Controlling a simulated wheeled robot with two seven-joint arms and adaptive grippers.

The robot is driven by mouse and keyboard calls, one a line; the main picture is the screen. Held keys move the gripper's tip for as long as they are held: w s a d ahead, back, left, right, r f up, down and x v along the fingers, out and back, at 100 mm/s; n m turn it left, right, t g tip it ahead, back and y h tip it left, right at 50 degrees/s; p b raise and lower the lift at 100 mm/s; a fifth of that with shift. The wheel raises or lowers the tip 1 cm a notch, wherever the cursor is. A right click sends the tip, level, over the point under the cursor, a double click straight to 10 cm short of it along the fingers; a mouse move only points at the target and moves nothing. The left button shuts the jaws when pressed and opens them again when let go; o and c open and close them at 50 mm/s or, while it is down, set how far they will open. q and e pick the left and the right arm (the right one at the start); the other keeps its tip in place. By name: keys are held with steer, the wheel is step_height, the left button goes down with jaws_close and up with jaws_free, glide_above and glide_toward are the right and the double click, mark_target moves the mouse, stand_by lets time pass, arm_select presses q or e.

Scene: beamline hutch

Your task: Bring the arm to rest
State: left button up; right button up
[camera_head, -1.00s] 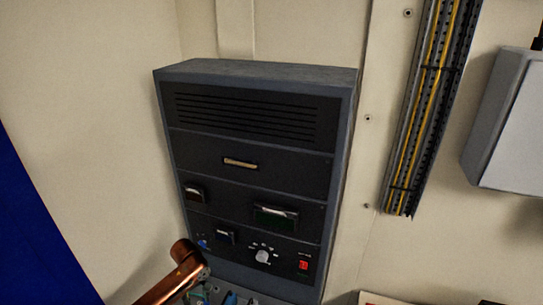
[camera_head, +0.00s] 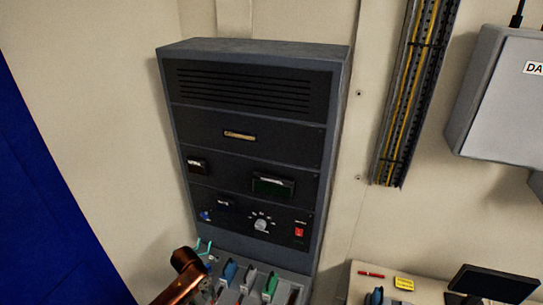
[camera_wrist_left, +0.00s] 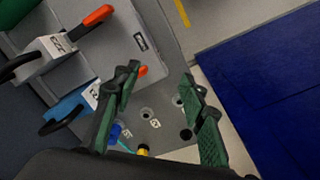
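My left gripper (camera_wrist_left: 160,76) shows in the left wrist view with its two green-padded fingers spread apart. Nothing is between the fingertips. Below it is a grey panel (camera_wrist_left: 170,52) with several round holes; I cannot tell whether the fingers touch it. In the head view a copper-coloured rounded part, perhaps of my arm, is at the lower left, in front of a row of coloured levers (camera_head: 250,279). My left gripper cannot be made out there. My right gripper is in neither view.
A dark instrument rack (camera_head: 245,140) stands against the wall. A grey box (camera_head: 500,95) hangs at the right. A light console (camera_head: 400,288) with a dark screen (camera_head: 495,282) is at the lower right.

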arm_select(q)
steer(key=s+d+f+m+t+h, duration=0.15)
steer(key=s+f+m, duration=0.3)
steer(key=s, duration=0.85)
steer(key=s+a+r+m+t+y, duration=0.1)
steer(key=s+a+r+t+y, duration=0.15)
steer(key=s+a, duration=1.15)
steer(key=s+d+f+g+b, duration=0.15)
steer(key=f+b, duration=0.25)
steer(key=f, duration=1.3)
steer(key=s+d+f+b, duration=0.1)
steer(key=d+f+b, duration=0.15)
steer(key=f, duration=1.45)
steer(key=s+f+g+b, duration=0.1)
steer(key=s+f+b, duration=0.3)
steer(key=s+f, duration=0.6)
steer(key=s+f+m+b, duration=0.1)
steer(key=s+f+b, duration=0.3)
steer(key=s+f, duration=0.6)
step_height(320, 180, down, 8)
steer(key=shift+s+a+f+g, duration=0.1)
steer(key=shift+s+a+g, duration=0.15)
steer(key=shift+s+g, duration=0.15)
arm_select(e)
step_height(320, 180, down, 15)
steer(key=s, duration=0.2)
